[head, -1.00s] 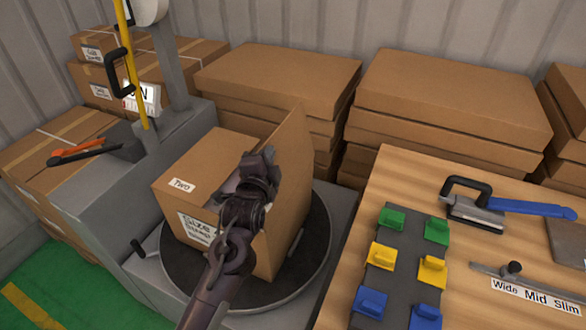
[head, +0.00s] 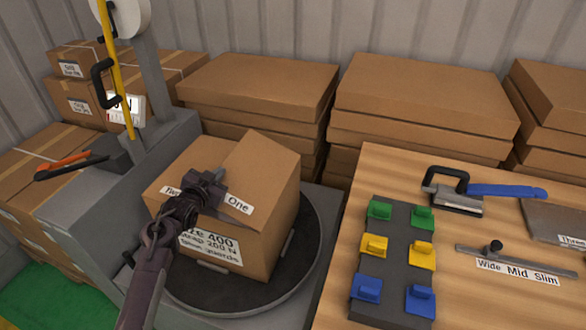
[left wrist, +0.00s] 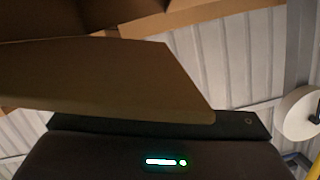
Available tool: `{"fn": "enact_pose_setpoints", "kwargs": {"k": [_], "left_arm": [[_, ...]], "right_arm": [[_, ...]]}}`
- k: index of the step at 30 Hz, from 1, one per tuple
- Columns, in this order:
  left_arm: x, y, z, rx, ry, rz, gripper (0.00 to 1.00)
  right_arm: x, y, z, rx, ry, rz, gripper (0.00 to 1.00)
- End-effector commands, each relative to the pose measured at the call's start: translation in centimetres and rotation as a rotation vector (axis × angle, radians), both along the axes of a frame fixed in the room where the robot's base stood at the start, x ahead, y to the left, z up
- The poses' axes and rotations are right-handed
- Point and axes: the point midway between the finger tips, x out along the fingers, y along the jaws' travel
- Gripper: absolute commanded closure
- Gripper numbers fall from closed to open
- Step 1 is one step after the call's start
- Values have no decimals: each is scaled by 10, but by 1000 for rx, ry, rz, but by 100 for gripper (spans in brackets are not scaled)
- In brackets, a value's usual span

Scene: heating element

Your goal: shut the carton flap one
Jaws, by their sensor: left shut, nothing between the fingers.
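The brown carton (head: 262,245) stands on the dark turntable. Its flap One (head: 255,170), labelled "One", is folded over the top from the right; its far corner looks slightly raised. Flap Two, labelled "Two" (head: 170,191), lies on the left of the top and is partly hidden by my gripper. My left gripper (head: 218,178) is shut and empty at the top of the carton, by the left edge of flap One; I cannot tell whether it touches it. In the left wrist view, a brown cardboard panel (left wrist: 110,78) is close in front of the gripper body. My right gripper is out of view.
The turntable (head: 305,250) sits beside a grey strapping machine (head: 100,210) with a post. A wooden table (head: 450,160) at right holds coloured clips and tools. Stacks of flat cartons (head: 420,85) stand behind.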

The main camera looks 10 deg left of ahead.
Motion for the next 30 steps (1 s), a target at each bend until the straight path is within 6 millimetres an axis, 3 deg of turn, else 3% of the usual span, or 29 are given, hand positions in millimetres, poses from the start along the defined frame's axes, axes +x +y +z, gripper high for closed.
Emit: {"fn": "enact_pose_setpoints", "kwargs": {"k": [6,12,30], "left_arm": [[3,13,-33,-168,33,1,100],[3,17,-52,-235,45,0,100],[4,19,-66,-232,45,1,100]], "right_arm": [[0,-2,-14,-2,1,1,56],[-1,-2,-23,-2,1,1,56],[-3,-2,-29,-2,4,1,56]]}}
